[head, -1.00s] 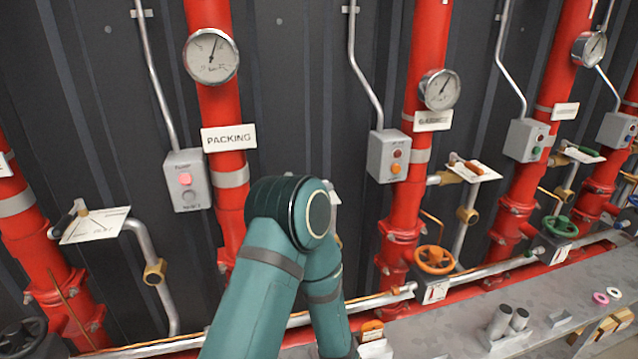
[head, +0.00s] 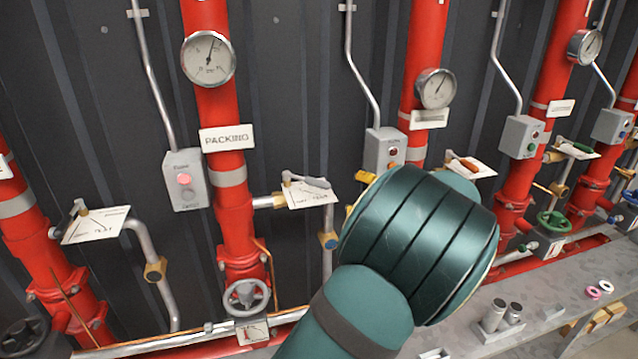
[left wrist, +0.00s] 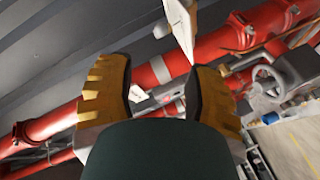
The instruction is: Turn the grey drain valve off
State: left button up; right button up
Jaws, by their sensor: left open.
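On the red PACKING riser (head: 222,110), a grey lever fitting with a white label plate (head: 312,196) sits on a side branch. Lower on the same riser is a grey handwheel (head: 246,296). The plate's small print is hard to read, so I cannot tell from it which is the drain valve. My left gripper (head: 356,192) is right of the plate, mostly hidden behind my wrist, with yellow fingers peeking out. In the left wrist view the gripper (left wrist: 160,95) is open, with a white plate (left wrist: 180,22) beyond its fingers. A grey handwheel (left wrist: 268,82) shows at right. My right gripper is not seen.
Other red risers carry gauges (head: 435,88) and switch boxes (head: 385,150). A green handwheel (head: 556,222) is at right. A grey bench (head: 545,285) holds short cylinders and rings. A brass-fitted drain pipe (head: 328,240) descends beside the PACKING riser.

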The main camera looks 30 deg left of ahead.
aim_at(327, 186)
pick_arm(q)
jog(key=x, duration=1.3)
jog(key=shift+w+a+f+b, duration=0.15)
jog(key=shift+a+b, duration=0.15)
grip_shut()
